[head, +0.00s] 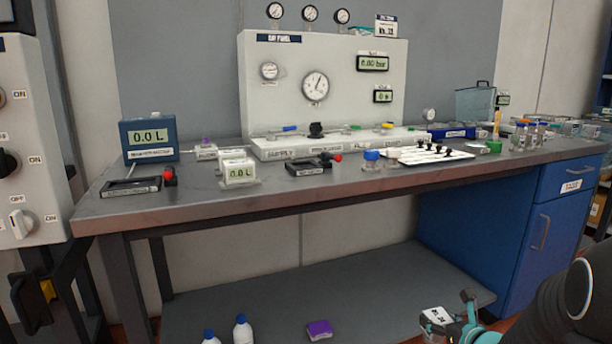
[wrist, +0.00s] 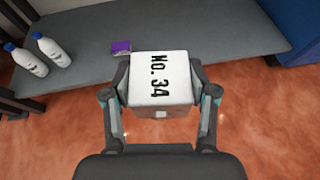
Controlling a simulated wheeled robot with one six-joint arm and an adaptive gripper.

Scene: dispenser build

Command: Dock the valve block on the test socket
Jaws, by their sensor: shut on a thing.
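My gripper (wrist: 160,98) is shut on a white block marked "No. 34" (wrist: 161,80), with one finger on each side of it. In the head view the block (head: 437,315) and gripper (head: 452,324) are low at the right, in front of the bench and below its top. A black frame with a red knob (head: 131,187) sits at the bench's left front; a similar one (head: 309,167) sits near the middle. Their labels are too small to read, so I cannot tell which is the test socket.
White bottles (wrist: 53,45) and a purple box (wrist: 121,47) are on the lower shelf (wrist: 200,40). A blue cabinet (head: 480,230) stands right.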

